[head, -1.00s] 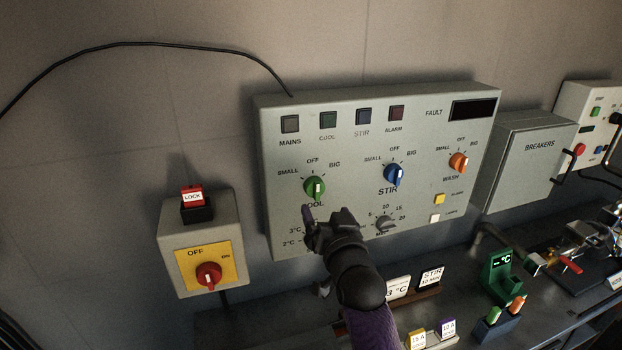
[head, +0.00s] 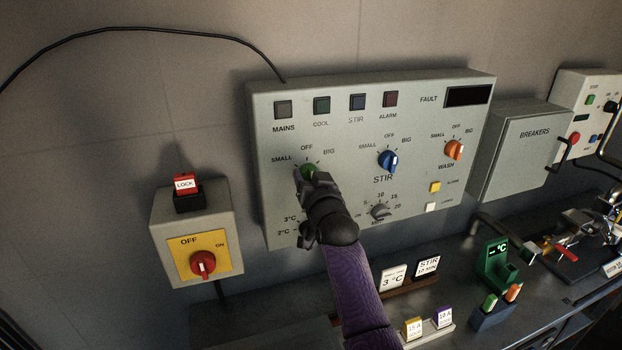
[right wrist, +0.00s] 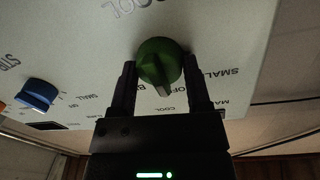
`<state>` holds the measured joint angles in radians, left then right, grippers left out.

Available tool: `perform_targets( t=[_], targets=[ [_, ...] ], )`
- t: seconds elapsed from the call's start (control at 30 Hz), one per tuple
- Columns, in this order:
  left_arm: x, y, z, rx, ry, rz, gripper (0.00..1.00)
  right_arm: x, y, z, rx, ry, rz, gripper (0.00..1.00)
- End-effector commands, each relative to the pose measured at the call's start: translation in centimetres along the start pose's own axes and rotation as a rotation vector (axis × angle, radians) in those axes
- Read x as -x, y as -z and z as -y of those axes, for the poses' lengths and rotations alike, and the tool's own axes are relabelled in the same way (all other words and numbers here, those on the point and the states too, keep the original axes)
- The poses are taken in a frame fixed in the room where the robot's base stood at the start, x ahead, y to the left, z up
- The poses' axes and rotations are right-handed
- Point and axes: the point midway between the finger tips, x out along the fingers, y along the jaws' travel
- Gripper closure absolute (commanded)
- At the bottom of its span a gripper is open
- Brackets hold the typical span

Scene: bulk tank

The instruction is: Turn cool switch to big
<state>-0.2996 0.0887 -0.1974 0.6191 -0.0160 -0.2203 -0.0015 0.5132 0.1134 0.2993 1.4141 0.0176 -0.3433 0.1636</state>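The green COOL knob (head: 309,170) is on the grey control panel (head: 350,100), under the labels SMALL, OFF and BIG. My right gripper (head: 305,182) is in front of it and hides most of it in the head view. In the right wrist view, which shows the panel upside down, the green knob (right wrist: 160,60) sits between the two fingers of my right gripper (right wrist: 160,72). The fingers are open, one on each side, with small gaps seeming to remain. The knob's grip bar looks roughly in line with OFF; its exact setting is hard to tell. My left gripper is not in view.
The blue STIR knob (head: 387,161) and orange WASH knob (head: 454,149) are to the right on the panel. A grey dial (head: 380,212) is below. A red rotary switch (head: 203,264) is on a box at left. Cards (head: 393,278) stand on the bench below.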

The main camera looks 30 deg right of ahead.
Motion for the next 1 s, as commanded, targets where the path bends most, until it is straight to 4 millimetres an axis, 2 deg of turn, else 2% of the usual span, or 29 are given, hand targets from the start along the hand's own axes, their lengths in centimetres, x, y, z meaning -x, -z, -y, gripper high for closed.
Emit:
perform_targets(
  t=[0.03,0.2,0.57,1.0],
  targets=[
    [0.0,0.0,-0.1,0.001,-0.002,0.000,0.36,0.0,0.0,0.0,0.000,0.000,0.000,0.60],
    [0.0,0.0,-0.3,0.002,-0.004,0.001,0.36,0.0,0.0,0.0,0.000,0.000,0.000,0.96],
    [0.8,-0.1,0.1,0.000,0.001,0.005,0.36,0.0,0.2,0.0,-0.072,-0.002,0.006,0.97],
    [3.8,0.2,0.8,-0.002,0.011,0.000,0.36,0.0,0.4,0.0,-0.434,-0.009,0.033,0.97]
  ],
)
